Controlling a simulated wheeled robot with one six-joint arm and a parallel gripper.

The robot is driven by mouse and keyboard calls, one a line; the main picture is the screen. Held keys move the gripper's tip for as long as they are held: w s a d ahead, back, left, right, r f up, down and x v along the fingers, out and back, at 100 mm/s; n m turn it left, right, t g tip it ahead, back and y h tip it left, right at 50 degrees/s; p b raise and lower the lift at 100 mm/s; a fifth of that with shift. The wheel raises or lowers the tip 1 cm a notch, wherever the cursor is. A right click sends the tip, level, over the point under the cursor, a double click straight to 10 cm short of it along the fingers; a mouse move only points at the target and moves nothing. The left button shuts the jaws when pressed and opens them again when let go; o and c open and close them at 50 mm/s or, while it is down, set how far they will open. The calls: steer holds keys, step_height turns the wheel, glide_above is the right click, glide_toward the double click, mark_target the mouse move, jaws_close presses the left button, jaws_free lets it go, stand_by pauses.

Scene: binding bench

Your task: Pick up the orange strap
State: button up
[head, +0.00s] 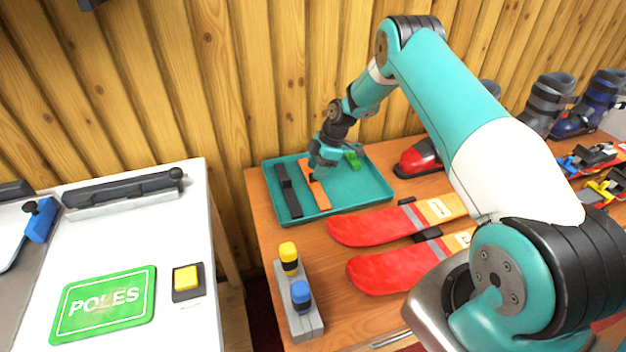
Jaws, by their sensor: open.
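The orange strap (321,194) lies in the teal tray (373,197) on the wooden bench, between a black strap (287,190) and a green strap (353,160). My gripper (315,177) is open over the upper part of the orange strap, pointing down. It hides part of the strap, and I cannot tell whether the fingers touch it. The green strap is partly hidden behind my gripper.
Red skis (373,228) lie in front of the tray, beneath my arm. A red boot (417,158) stands right of the tray. A grey block with yellow and blue knobs (303,322) is at the front left. A wooden wall rises behind.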

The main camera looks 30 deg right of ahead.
steer(key=shift+x, duration=1)
steer(key=shift+c, duration=0.2)
jaws_close()
